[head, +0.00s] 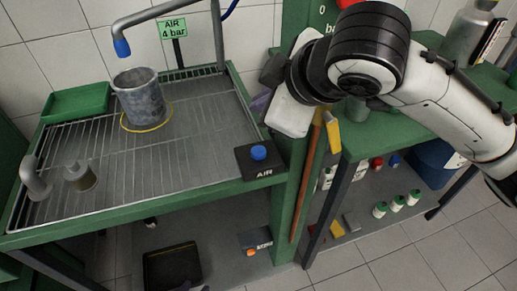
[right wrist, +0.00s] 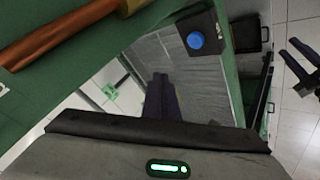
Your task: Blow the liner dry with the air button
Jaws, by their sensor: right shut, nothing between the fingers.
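The grey cylinder liner (head: 138,97) stands upright on the wire grate inside a yellow ring. The blue-tipped air nozzle (head: 121,47) hangs above it, slightly left of its centre. The blue air button (head: 258,152) sits on a black AIR plate at the right front corner of the wash stand; it also shows in the right wrist view (right wrist: 195,40). My right gripper (right wrist: 160,82) is shut and empty, apart from the button. In the head view its fingers are mostly hidden behind my wrist. My left gripper (right wrist: 302,62) seems to show, fingers spread, at the right wrist view's edge.
A green tray (head: 77,103) lies at the grate's back left. A bent pipe fitting (head: 36,180) and a small metal part (head: 80,177) are at its left front. The green post (head: 290,190) stands right of the button. A green bench (head: 385,130) is at the right.

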